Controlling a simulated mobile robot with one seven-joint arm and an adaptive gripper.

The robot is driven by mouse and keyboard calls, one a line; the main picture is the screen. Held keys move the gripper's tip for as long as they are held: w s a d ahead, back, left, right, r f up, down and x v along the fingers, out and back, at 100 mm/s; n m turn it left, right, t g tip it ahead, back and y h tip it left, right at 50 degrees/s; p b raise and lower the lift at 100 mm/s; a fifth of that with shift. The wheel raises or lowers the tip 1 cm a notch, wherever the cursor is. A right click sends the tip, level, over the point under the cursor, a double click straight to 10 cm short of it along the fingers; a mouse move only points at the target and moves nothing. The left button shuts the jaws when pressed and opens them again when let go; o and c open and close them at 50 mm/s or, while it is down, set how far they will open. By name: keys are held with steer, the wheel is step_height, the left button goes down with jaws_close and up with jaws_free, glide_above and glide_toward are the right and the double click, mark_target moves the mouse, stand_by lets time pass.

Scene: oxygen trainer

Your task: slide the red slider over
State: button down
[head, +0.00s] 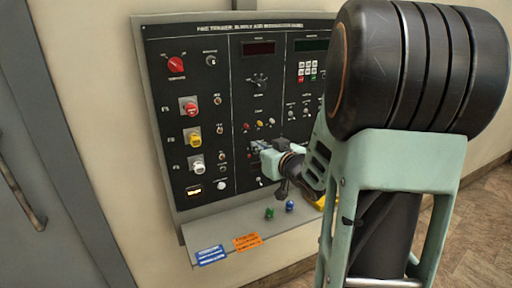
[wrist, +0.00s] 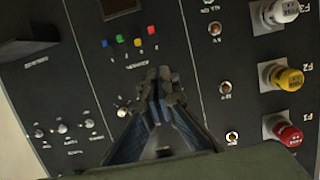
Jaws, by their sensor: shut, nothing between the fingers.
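A small red cap, which looks like the red slider (head: 246,126), is at the left end of a row of small coloured caps on the black panel. It also shows at the right end of that row in the wrist view (wrist: 151,30), where the panel appears turned around. My gripper (head: 257,147) is at the panel just below this row, with its fingers closed and empty. In the wrist view the fingertips (wrist: 160,75) are close to the red cap, with a visible gap. Any slot around the cap is too small to make out.
The black panel (head: 215,130) carries a red rotary knob (head: 176,64), and red (head: 190,106), yellow (head: 194,137) and white (head: 197,166) knobs at left. A grey shelf (head: 220,256) below holds small green and blue items and two labels. My arm hides the panel's right side.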

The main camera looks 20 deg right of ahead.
steer(key=v, duration=0.6)
stand_by(0.3)
